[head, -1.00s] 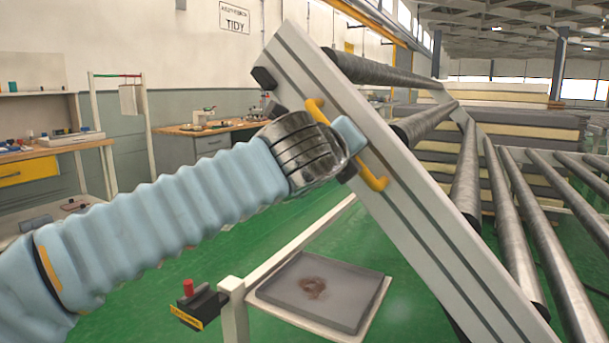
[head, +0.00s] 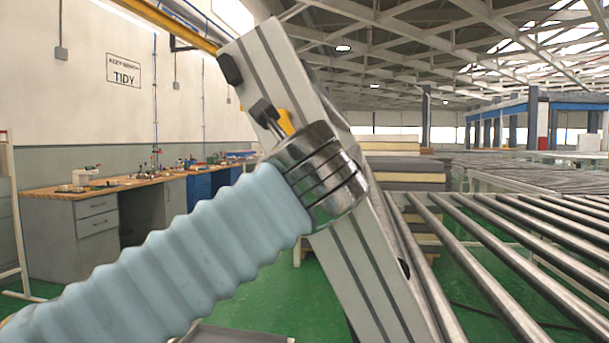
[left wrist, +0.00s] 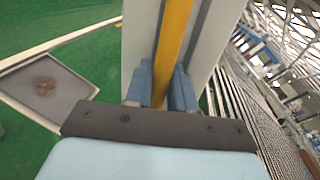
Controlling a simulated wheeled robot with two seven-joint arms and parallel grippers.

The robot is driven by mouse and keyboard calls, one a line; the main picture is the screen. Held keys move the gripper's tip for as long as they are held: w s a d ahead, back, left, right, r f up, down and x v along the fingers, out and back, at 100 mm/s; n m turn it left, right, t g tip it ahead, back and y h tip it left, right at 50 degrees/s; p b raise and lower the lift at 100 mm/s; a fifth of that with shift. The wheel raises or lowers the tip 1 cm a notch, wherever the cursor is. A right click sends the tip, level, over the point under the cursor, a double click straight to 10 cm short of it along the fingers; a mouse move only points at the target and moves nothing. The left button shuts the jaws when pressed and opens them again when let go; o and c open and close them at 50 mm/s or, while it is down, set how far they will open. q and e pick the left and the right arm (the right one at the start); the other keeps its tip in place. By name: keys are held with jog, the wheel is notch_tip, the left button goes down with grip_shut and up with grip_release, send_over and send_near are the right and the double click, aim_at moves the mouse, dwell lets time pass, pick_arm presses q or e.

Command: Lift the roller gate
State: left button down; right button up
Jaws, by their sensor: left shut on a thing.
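The roller gate (head: 362,270) is a tilted grey-white beam with dark grooves, and it stands in front of me in the head view. Its yellow handle (head: 286,122) shows just above my left wrist. In the left wrist view the handle (left wrist: 172,45) runs between the two blue fingers of my left gripper (left wrist: 160,88), which is shut on it. In the head view my ribbed blue left arm hides the fingers and the handle's lower part. My right gripper is not in view.
A roller conveyor (head: 520,240) stretches to the right. Stacked mattresses (head: 400,165) stand behind the gate. A workbench (head: 95,205) lines the left wall. A grey tray (left wrist: 45,90) is low at the left in the left wrist view.

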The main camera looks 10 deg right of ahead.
pick_arm(q)
jog(key=shift+f, duration=0.25)
jog(key=c, duration=1.1)
grip_release()
jog(key=shift+r, duration=0.1)
jog(key=s+a+r+b, duration=0.1)
jog(key=s+a, duration=0.1)
jog(key=s, duration=1.1)
jog(key=shift+s+r, duration=0.15)
jog(key=shift+s, duration=0.2)
